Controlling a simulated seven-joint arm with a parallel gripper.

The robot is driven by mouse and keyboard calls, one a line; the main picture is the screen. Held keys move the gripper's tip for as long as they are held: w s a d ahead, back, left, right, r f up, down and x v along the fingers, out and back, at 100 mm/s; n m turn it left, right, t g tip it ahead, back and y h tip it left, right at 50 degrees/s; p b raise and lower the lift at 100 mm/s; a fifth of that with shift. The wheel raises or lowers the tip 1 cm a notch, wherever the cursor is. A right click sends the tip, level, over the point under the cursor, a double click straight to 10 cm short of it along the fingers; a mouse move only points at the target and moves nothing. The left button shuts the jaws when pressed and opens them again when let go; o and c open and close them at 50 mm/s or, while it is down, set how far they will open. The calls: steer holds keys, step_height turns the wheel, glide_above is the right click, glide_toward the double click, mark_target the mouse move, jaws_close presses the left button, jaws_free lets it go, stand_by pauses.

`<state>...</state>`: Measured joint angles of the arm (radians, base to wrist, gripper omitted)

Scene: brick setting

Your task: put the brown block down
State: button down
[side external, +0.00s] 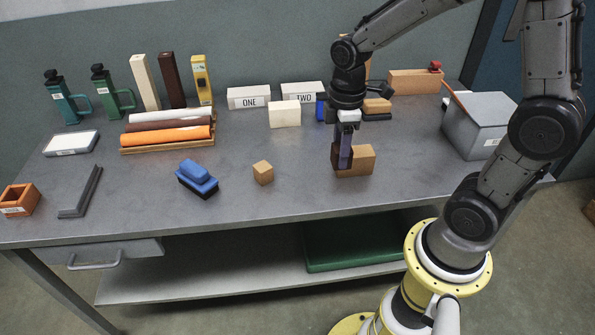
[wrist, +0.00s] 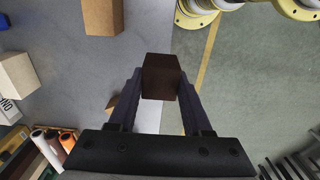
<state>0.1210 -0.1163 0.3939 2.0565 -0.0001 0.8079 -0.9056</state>
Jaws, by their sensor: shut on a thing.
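The dark brown block (side external: 337,157) is between the fingers of my gripper (side external: 343,150), which is shut on it. In the side external view it overlaps the left end of a tan block (side external: 360,160). In the wrist view the brown block (wrist: 162,76) sits between the fingertips of my gripper (wrist: 161,85), apart from the tan block (wrist: 103,15). It shows against the table's edge and the floor there. I cannot tell whether its underside touches the table.
A small tan cube (side external: 263,173) and a blue brush-like object (side external: 197,178) lie to the left on the grey table (side external: 280,205). Blocks marked ONE (side external: 249,98) and TWO (side external: 303,95) stand behind. A grey box (side external: 478,128) is at the right. The table's front middle is clear.

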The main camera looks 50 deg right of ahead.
steer(key=w+f, duration=0.3)
steer(key=w, duration=0.1)
steer(key=w+d+f, duration=0.1)
steer(key=w+f, duration=0.2)
steer(key=w, duration=0.1)
steer(key=w+f, duration=0.3)
steer(key=w, duration=0.2)
steer(key=shift+d+f, duration=0.15)
steer(key=shift+d, duration=0.1)
steer(key=shift+w+f, duration=0.1)
steer(key=shift+f, duration=1.6)
steer(key=shift+f, duration=0.15)
steer(key=shift+c, duration=1.7)
jaws_free()
